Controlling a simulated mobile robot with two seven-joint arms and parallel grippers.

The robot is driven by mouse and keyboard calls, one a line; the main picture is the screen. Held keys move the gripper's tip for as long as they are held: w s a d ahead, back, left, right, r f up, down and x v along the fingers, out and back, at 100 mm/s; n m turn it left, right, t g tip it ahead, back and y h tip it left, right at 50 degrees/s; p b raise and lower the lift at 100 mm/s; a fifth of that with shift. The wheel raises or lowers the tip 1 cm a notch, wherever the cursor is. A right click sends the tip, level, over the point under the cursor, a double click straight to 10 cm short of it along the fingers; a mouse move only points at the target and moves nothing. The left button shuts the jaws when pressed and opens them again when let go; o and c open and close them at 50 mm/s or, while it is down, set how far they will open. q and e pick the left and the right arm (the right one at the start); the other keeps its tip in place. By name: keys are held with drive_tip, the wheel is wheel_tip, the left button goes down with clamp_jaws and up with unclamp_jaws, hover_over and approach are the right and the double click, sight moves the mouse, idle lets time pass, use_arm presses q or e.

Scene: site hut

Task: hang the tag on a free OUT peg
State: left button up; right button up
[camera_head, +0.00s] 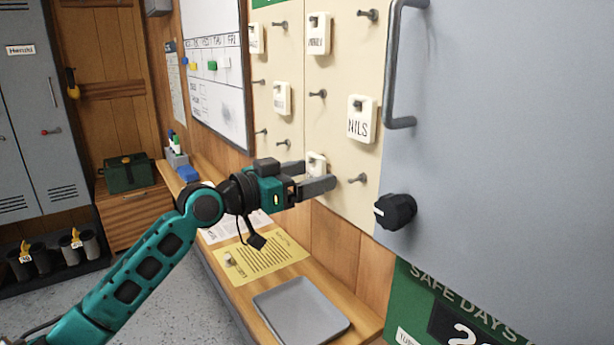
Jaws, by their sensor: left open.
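A cream peg board (335,140) in two panels hangs on the wall; no IN or OUT heading is readable. My left gripper (318,178) is open in front of the board's lower part. A small white tag (317,160) shows at its fingers, partly hidden by them; its name cannot be read, and I cannot tell whether it touches them. Other white tags hang on the board, including one marked NILS (362,126). Bare pegs show at the lower right (358,179), centre (318,93) and top right (368,15). My right gripper is not in view.
A grey cabinet door (500,150) with a bar handle (393,65) and black knob (395,211) stands close right of the board. Below is a wooden shelf with a grey tray (260,301) and yellow sheet (268,262). A whiteboard (215,95) hangs left.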

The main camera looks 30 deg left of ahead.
use_arm(q)
drive_tip(key=b+v, duration=0.3)
drive_tip(key=v, duration=1)
drive_tip(key=shift+f, duration=0.1)
